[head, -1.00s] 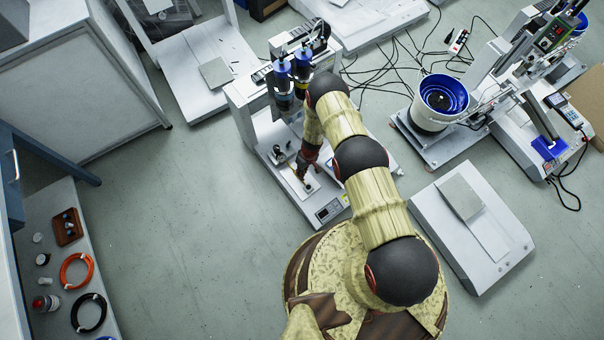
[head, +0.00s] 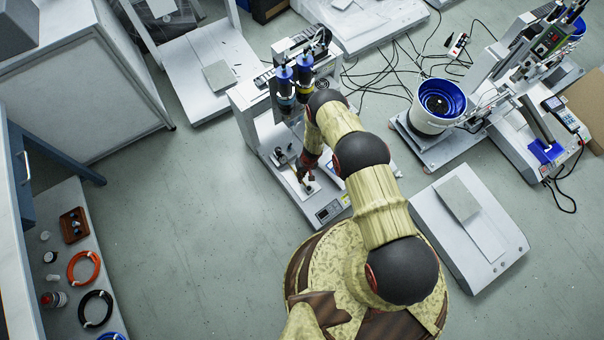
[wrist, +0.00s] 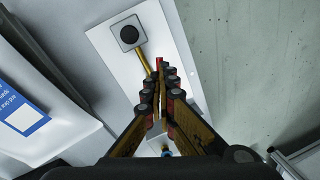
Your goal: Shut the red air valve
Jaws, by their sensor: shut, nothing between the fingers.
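In the wrist view, a narrow red piece (wrist: 159,63), probably the valve's handle, stands at the far end of my gripper (wrist: 160,88). A brass-coloured pipe or bar (wrist: 147,58) runs from beside it to a grey square block with a black round top (wrist: 130,35) on a white plate (wrist: 110,50). My gripper is shut with nothing held; its fingers hide part of the red piece, and I cannot tell whether they touch it. In the head view, my gripper (head: 302,174) is low over the base of the white gantry machine, and my arm hides much around it.
A blue bowl feeder (head: 440,102) and trailing cables (head: 385,72) are to the right. A shelf with cable coils (head: 84,268) is at left. The grey floor between is clear.

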